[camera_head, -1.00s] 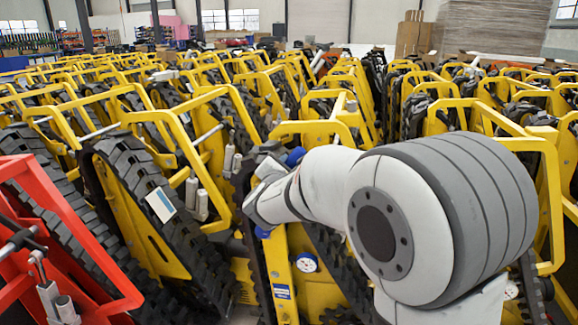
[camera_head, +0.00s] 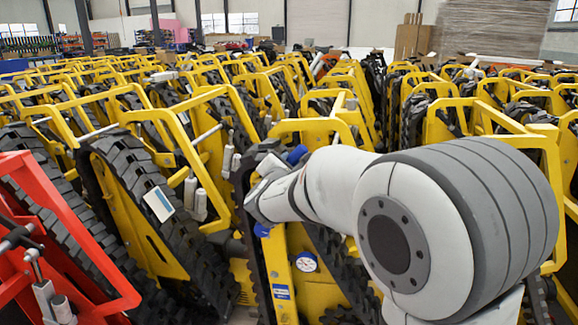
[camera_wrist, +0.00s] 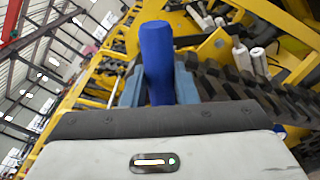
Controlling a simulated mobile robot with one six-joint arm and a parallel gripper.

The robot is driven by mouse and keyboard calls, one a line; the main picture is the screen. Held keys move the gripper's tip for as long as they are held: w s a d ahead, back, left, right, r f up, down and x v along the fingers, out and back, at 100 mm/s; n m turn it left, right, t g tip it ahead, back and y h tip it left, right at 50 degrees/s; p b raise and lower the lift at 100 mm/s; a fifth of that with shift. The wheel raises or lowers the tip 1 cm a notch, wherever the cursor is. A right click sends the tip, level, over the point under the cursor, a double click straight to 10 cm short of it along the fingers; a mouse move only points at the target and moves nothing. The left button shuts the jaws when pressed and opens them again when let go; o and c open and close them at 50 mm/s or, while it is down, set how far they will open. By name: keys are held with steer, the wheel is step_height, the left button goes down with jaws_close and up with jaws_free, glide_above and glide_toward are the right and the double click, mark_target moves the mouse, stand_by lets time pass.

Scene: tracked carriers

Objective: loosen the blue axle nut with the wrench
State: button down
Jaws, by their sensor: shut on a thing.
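My gripper (camera_wrist: 158,90) is shut on a blue rod-like handle, probably the wrench's (camera_wrist: 157,55), which stands up between the fingers in the wrist view. In the head view a blue end of it (camera_head: 297,154) shows beside my wrist. Another blue piece shows just below my wrist; I cannot tell whether it belongs to the wrench. The wrench's working end is hidden. Below my gripper, a round white dial with a blue rim (camera_head: 306,262) sits on a yellow carrier (camera_head: 281,270). I cannot make out the blue axle nut for certain.
Yellow carriers with black rubber tracks (camera_head: 150,205) stand close together on both sides and far behind. A red carrier frame (camera_head: 75,215) is at the left. White cylinders (camera_head: 196,195) stick out near the left track. Little free room shows between the machines.

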steer(key=shift+s, duration=0.15)
steer(key=shift+b+v, duration=0.6)
steer(key=shift+v, duration=1.1)
steer(key=shift+a, duration=0.15)
steer(key=b+v, duration=0.1)
steer(key=v, duration=0.3)
steer(key=shift+f, duration=0.2)
steer(key=shift+r+p, duration=0.1)
steer(key=shift+p, duration=0.25)
